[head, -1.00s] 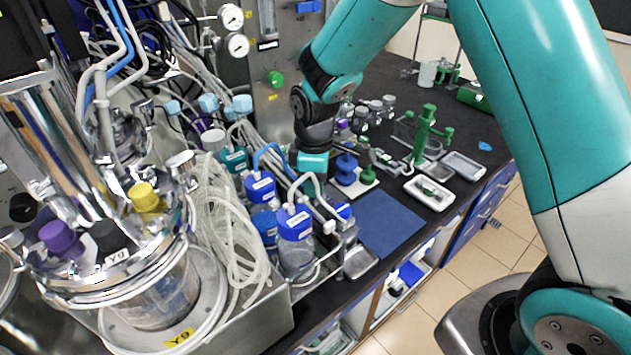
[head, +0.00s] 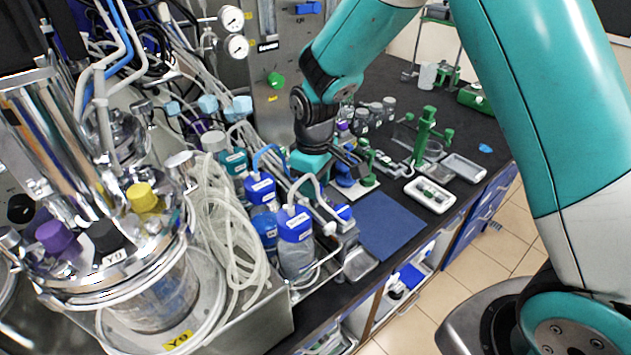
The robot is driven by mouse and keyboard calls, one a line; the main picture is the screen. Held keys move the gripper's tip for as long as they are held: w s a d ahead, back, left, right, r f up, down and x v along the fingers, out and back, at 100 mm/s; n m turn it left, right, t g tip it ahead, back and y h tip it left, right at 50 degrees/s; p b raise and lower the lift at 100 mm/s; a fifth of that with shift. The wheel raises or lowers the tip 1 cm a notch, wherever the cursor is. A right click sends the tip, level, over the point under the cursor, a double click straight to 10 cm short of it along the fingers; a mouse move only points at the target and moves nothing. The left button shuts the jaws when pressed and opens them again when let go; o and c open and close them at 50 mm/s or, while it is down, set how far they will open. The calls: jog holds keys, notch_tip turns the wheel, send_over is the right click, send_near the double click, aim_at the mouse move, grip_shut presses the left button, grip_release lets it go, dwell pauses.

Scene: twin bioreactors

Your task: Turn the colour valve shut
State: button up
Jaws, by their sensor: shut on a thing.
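A small white plate (head: 364,190) lies on the dark bench and carries a blue valve (head: 345,181) and a green valve (head: 368,180) side by side. My gripper (head: 352,167) is at the top of the blue valve, below its teal wrist. Its dark fingers look shut on the blue valve and hide its upper part. The exact contact and the handle's angle are too small to tell.
Blue-capped bottles (head: 296,236) with tubes stand close on the left. A blue mat (head: 388,226) lies in front. A green stand (head: 424,135) and a white tray (head: 430,195) are to the right. A green knob (head: 276,80) is on the steel panel.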

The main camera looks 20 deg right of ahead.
jog(key=shift+w+r, duration=0.1)
jog(key=shift+w, duration=0.05)
jog(key=o, duration=0.9)
notch_tip(320, 180, up, 17)
jog(key=b, duration=0.3)
jog(key=shift+r, duration=0.15)
jog(key=s+a+f+y, duration=0.1)
jog(key=s, duration=0.7)
jog(key=s+a+f+y, duration=0.1)
jog(key=s, duration=0.7)
jog(key=s+a+f+m+y, duration=0.1)
jog(key=s+y, duration=0.1)
jog(key=s, duration=0.6)
jog(key=shift+s+a, duration=0.2)
jog(key=shift+a, duration=0.1)
